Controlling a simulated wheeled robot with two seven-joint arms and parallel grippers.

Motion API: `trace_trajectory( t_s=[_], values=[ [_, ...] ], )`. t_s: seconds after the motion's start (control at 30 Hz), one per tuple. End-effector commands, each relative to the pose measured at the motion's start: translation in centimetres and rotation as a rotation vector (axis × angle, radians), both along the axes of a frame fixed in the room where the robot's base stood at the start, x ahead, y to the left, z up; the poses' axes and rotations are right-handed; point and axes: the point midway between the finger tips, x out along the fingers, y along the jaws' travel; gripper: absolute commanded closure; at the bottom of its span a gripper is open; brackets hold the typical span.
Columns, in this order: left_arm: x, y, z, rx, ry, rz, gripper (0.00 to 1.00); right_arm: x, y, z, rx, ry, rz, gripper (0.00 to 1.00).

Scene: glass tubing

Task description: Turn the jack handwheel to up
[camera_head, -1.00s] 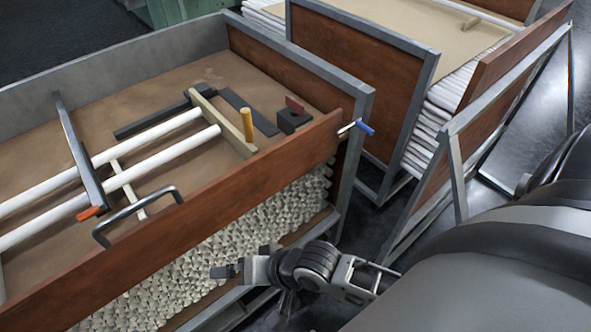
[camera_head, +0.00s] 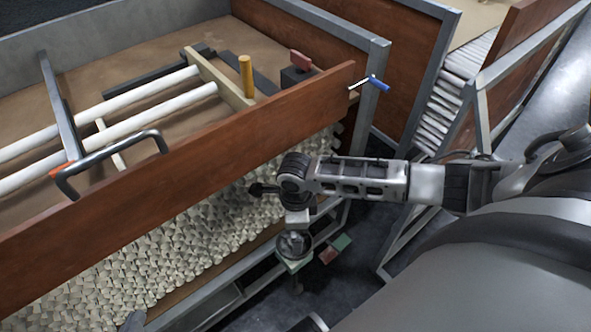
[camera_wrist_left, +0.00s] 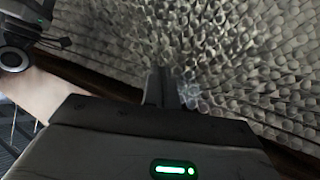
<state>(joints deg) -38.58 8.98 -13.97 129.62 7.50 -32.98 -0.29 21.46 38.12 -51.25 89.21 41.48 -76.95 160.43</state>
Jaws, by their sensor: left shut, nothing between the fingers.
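A dark round part (camera_head: 294,243) on a pale plate, likely the jack handwheel, shows below the wrist of my right arm in the head view. Its setting cannot be read. A red and a green patch (camera_head: 335,249) lie just right of it. My right gripper (camera_head: 262,189) is a small dark shape in front of the tube ends; its jaws are unclear. My left gripper (camera_wrist_left: 162,88) is shut and empty in the left wrist view, before stacked tube ends (camera_wrist_left: 235,60). Only a grey tip of it (camera_head: 134,321) shows at the head view's bottom edge.
A wooden-sided bench (camera_head: 190,150) with a black handle (camera_head: 112,160) holds white tubes and a yellow peg (camera_head: 246,76). A blue-handled crank (camera_head: 378,84) sits at its corner. Another rack of tubes (camera_head: 445,100) stands at right. Dark floor shows between.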

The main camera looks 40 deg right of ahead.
Motion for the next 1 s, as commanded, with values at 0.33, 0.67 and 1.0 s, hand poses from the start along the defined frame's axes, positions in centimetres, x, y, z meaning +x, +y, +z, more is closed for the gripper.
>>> trace_trajectory(
  t_s=[0.33, 0.67, 1.0],
  values=[
    [0.6, -1.4, -5.8, -0.010, 0.094, -0.043, 1.00, 0.0, 0.1, -7.1, 0.001, -0.001, 0.003, 0.00],
    [1.1, -1.9, -7.0, -0.009, 0.120, -0.062, 1.00, 0.0, 0.1, -8.7, 0.003, -0.003, 0.004, 0.00],
    [1.2, -1.8, -6.9, -0.009, 0.117, -0.061, 1.00, 0.0, 0.1, -8.7, 0.002, -0.002, 0.004, 0.34]
  ],
)
